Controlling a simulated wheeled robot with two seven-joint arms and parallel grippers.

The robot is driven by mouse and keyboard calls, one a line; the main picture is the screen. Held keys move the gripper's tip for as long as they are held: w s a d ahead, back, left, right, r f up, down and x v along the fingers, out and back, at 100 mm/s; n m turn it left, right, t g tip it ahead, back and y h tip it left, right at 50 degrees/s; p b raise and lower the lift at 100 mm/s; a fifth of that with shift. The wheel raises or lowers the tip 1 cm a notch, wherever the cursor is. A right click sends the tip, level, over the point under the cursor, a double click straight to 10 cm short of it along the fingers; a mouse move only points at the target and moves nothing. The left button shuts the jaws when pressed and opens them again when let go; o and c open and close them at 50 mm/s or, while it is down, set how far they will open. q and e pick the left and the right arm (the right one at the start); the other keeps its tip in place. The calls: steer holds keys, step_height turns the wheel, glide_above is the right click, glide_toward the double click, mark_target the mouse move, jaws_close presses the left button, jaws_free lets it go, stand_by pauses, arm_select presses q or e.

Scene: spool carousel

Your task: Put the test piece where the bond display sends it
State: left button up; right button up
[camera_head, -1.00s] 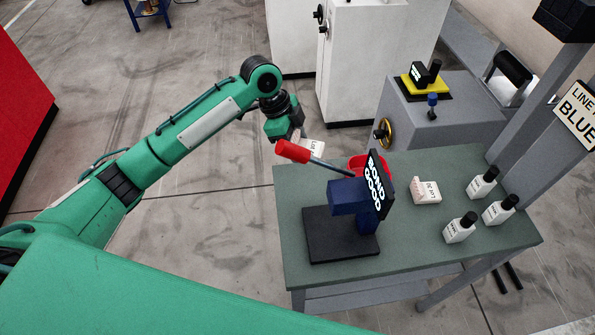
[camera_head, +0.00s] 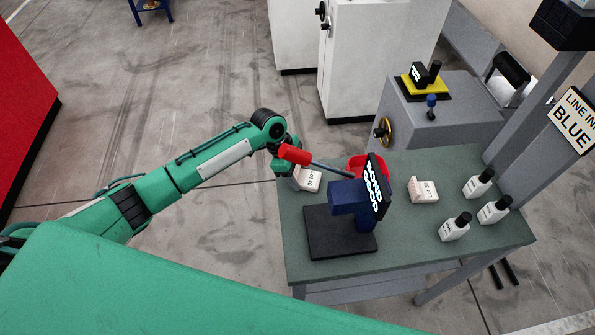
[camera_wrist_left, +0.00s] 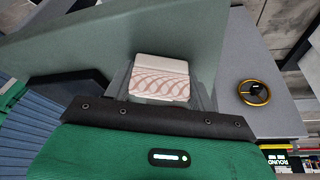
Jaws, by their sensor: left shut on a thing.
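In the left wrist view the block (camera_wrist_left: 161,80) shows pink looped lines, between the fingers of the gripper (camera_wrist_left: 162,92). Whether it touches the table is unclear. The bond display (camera_head: 375,187) reads "BOND GOOD" and sits on a blue tester (camera_head: 348,197) with a black base. A second white lot-labelled block (camera_head: 423,190) lies right of the display. My right gripper is out of view.
A red container (camera_head: 356,162) stands behind the tester, partly hidden. A sign (camera_head: 575,120) reads "LINE IN BLUE", cut off. A grey bench (camera_head: 455,120) stands behind.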

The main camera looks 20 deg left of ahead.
arm_select(q)
steer(key=shift+f, duration=0.15)
steer(key=o, duration=1.1)
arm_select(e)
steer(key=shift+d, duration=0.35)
arm_select(q)
steer(key=shift+r, duration=0.3)
steer(key=shift+b+v, duration=1.5)
steer(key=shift+v, duration=4.4)
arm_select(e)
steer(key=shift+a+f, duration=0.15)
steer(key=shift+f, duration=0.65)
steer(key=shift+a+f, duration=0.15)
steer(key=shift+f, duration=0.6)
arm_select(q)
steer(key=shift+a, duration=0.1)
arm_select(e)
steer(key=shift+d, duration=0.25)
